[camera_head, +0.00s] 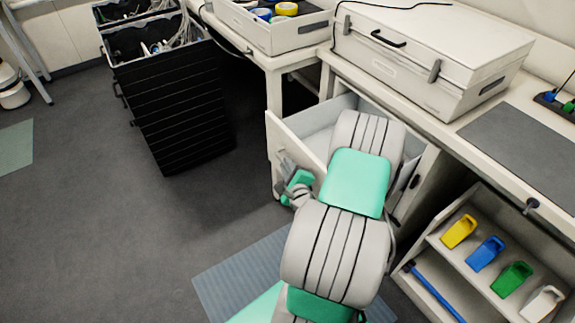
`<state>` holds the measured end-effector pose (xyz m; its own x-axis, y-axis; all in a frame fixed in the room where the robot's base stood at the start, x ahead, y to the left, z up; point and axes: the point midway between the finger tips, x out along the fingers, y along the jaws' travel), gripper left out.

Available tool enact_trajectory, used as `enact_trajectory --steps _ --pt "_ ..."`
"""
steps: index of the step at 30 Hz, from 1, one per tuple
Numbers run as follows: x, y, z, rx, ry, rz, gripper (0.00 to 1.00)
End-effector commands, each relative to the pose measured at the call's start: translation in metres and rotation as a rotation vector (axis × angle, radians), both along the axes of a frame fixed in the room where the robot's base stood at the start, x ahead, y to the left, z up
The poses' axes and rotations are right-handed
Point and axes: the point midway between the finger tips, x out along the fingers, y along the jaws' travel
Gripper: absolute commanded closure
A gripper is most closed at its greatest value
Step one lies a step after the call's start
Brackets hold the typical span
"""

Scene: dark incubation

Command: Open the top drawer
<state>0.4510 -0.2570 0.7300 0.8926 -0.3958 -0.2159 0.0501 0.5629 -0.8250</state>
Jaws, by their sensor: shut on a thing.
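The white top drawer (277,137) stands pulled out from under the white workbench, at the centre of the head view. Part of its inside shows, and I see nothing in that part. My green and grey arm crosses in front of the drawer's right side and hides much of it. My gripper (285,164) is at the outer face of the drawer front. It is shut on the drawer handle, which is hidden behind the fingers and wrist.
A white case (425,60) with a black handle sits on the bench (470,118). A black slatted cart (175,105) stands to the left. An open shelf (480,268) with coloured scoops is at lower right. Floor between cart and drawer is clear.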

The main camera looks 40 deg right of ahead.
Motion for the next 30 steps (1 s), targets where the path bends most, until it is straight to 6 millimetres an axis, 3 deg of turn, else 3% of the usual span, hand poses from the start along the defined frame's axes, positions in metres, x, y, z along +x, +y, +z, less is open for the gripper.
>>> enact_trajectory --steps 3,4,11,20,30 --pt "0.002 0.0 0.001 -0.002 -0.002 0.005 1.0" --pt "0.002 0.0 0.001 -0.002 -0.003 0.004 0.87" --pt "0.001 -0.001 0.001 -0.002 -0.002 0.001 0.68" --pt "-0.003 -0.001 0.001 -0.001 -0.001 -0.002 0.67" --pt "-0.057 0.022 0.014 0.0 -0.001 -0.007 0.67"
